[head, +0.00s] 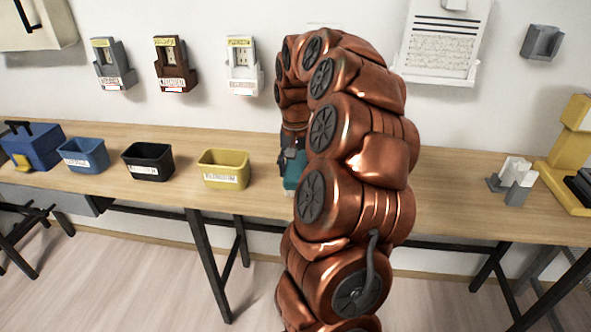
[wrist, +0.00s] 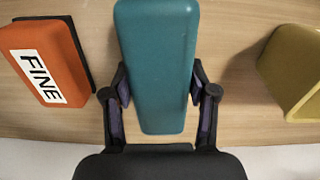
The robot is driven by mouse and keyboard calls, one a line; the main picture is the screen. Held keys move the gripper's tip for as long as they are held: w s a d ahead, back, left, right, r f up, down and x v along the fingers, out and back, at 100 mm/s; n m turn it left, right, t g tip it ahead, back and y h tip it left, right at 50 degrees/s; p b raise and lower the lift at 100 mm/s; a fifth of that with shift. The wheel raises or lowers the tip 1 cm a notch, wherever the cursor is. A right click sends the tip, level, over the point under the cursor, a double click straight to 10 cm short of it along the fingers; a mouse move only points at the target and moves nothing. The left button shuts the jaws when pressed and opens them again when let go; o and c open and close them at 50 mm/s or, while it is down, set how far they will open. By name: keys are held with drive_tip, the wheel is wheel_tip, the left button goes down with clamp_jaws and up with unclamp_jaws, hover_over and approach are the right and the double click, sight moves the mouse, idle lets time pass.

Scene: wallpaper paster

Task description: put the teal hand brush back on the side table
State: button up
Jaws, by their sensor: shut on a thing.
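The teal hand brush (wrist: 157,50) fills the middle of the wrist view, between the two fingers of my gripper (wrist: 159,92), which touch its sides. My gripper is shut on it. In the head view only a small teal part (head: 292,172) shows beside my copper arm, over the long wooden table (head: 445,190). My gripper (head: 291,152) is mostly hidden there by the arm. I cannot tell whether the brush rests on the tabletop or is just above it. No separate side table can be made out.
An orange block marked FINE (wrist: 45,62) lies on one side of the brush, and a yellow bin (head: 224,169) stands on the other. A black bin (head: 148,162) and a blue bin (head: 83,155) stand farther left. Grey-white blocks (head: 513,180) and a yellow stand (head: 568,150) are at the right.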

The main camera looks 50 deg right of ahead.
drive_tip(key=shift+f+b, duration=0.35)
drive_tip(key=shift+f, duration=0.35)
drive_tip(key=o, duration=1.2)
drive_tip(key=shift+r, duration=0.1)
